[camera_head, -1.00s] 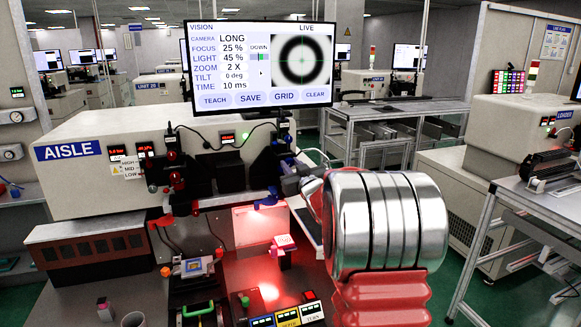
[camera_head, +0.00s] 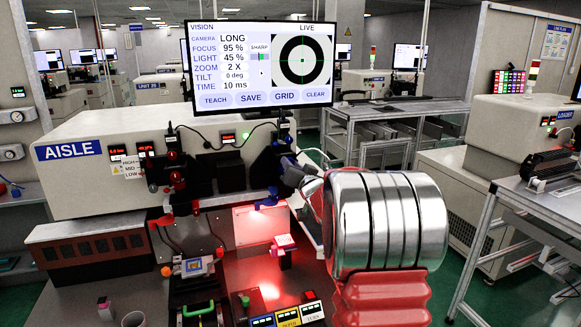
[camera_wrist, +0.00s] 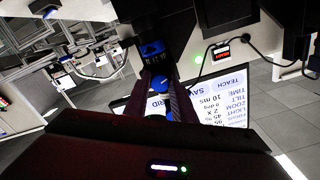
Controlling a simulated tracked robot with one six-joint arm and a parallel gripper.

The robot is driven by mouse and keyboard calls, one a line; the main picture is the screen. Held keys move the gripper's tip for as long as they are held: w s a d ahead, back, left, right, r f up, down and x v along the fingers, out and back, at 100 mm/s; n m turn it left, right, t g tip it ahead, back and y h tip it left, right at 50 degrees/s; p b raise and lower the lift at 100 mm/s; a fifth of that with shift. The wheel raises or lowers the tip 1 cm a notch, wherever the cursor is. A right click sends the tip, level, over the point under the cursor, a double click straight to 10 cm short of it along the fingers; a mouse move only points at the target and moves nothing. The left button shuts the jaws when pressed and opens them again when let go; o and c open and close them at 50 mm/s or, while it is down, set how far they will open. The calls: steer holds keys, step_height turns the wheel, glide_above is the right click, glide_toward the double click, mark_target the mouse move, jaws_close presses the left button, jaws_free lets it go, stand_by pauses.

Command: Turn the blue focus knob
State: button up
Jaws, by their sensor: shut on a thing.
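In the wrist view my gripper (camera_wrist: 163,92) has its two fingers on either side of the blue focus knob (camera_wrist: 160,83), shut on it. In the head view my gripper (camera_head: 290,168) is at the right side of the dark optics column, and the fingers hide most of the knob. The monitor (camera_head: 258,67) reads FOCUS 95 % and SHARP, with a crisp black ring around a green cross in its live picture.
The AISLE machine (camera_head: 100,165) stands behind the bench. Red and blue levers sit close to the optics column. A lit pink block (camera_head: 284,243) is below my gripper. A grey bench (camera_head: 390,108) stands behind at the right.

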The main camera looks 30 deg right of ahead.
steer(key=shift+m, duration=0.8)
steer(key=o, duration=1.1)
steer(key=shift+c, duration=0.2)
steer(key=v, duration=1.3)
steer(key=shift+s, duration=0.4)
steer(key=shift+f, duration=0.1)
